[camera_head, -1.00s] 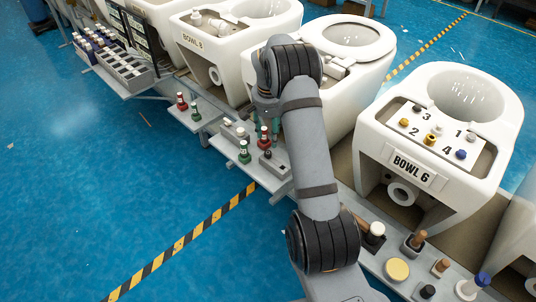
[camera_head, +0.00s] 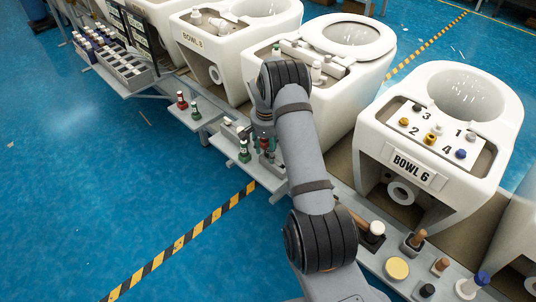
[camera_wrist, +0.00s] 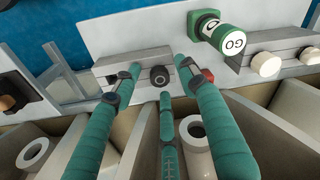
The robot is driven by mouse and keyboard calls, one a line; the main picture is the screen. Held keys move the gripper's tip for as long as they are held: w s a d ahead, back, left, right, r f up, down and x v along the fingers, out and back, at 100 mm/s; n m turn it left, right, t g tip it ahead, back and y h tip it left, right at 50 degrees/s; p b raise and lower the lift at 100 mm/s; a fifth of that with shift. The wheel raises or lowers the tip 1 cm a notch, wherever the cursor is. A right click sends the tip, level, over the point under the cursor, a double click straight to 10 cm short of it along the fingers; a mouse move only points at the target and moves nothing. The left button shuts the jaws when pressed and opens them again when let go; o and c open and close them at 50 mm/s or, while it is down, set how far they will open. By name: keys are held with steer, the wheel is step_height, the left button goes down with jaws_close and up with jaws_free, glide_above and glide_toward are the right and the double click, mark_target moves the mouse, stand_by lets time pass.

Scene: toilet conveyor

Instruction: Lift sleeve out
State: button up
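My gripper (camera_wrist: 160,82) has green fingers; in the wrist view the two long ones are spread apart, with a shorter one below. In the head view my gripper (camera_head: 264,142) is low over the front shelf, partly behind my arm. Between the fingertips in the wrist view is a round black piece (camera_wrist: 159,76) on a grey block (camera_wrist: 140,72); nothing is visibly gripped. I cannot tell which part is the sleeve. Another white ring (camera_wrist: 32,153) is at lower left.
Pale round knobs (camera_wrist: 265,64) are further right. BOWL 6 (camera_head: 500,130) stands right of my arm.

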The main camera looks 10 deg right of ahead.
steer(key=shift+c, duration=1.1)
steer(key=c, duration=0.5)
steer(key=shift+c, duration=0.2)
